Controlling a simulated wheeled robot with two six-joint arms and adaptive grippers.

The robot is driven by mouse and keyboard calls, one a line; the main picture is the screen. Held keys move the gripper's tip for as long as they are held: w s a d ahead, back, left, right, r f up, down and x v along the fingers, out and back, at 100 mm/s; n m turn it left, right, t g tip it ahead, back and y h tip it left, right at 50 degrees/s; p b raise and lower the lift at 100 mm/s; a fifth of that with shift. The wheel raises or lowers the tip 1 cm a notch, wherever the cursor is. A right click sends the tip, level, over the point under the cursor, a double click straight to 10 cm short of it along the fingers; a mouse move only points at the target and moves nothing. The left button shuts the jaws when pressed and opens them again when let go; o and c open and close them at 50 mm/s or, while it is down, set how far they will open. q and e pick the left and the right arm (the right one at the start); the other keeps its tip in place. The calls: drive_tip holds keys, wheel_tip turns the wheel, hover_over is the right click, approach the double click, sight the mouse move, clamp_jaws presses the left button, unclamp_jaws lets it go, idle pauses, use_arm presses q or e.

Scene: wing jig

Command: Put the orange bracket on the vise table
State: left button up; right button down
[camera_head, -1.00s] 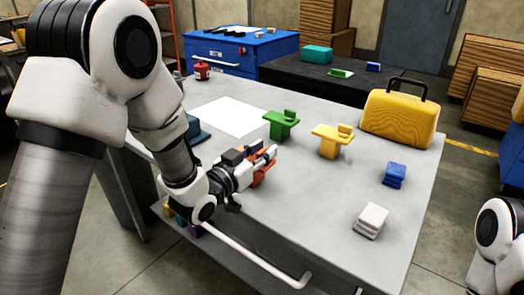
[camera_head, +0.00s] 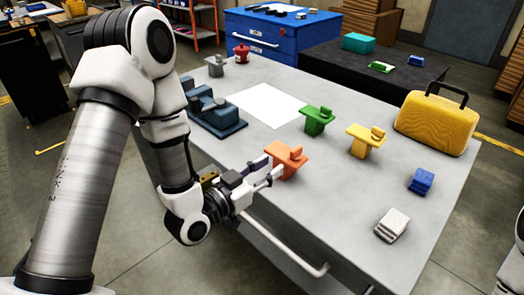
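The orange bracket (camera_head: 287,160) stands on the grey workbench (camera_head: 330,215) near its front edge, its flat plate on top. My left gripper (camera_head: 271,170) is just left of and in front of the bracket, fingers spread and apparently empty. Whether a fingertip touches the bracket is hard to tell. A dark blue vise-like fixture (camera_head: 215,115) sits on the same workbench, behind my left forearm, which partly hides it. No separate table is clearly marked as the vise table. My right gripper is out of view; only a bit of that arm shows at the right edge.
A green bracket (camera_head: 318,120) and a yellow bracket (camera_head: 365,140) stand behind the orange one. A white sheet (camera_head: 265,104) lies flat behind. A black table (camera_head: 340,66) stands further back.

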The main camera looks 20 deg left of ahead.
use_arm(q)
drive_tip(key=s+f+n+g+y+p, duration=0.1)
drive_tip(key=s+f+g, duration=0.2)
drive_tip(key=f, duration=0.4)
drive_tip(key=s+a+f+g+y+p, duration=0.1)
drive_tip(key=s+f+g, duration=0.25)
drive_tip(key=f, duration=0.25)
drive_tip(key=s+f+n+g+y+p, duration=0.1)
drive_tip(key=s+f+g+y, duration=0.1)
drive_tip(key=s+f, duration=0.35)
drive_tip(key=s+a+f+n+g+y, duration=0.2)
drive_tip(key=s+f+g, duration=0.6)
drive_tip(key=s, duration=0.6)
wheel_tip(320, 180, down, 2)
drive_tip(key=shift+a+n, duration=0.3)
drive_tip(key=shift+a, duration=0.25)
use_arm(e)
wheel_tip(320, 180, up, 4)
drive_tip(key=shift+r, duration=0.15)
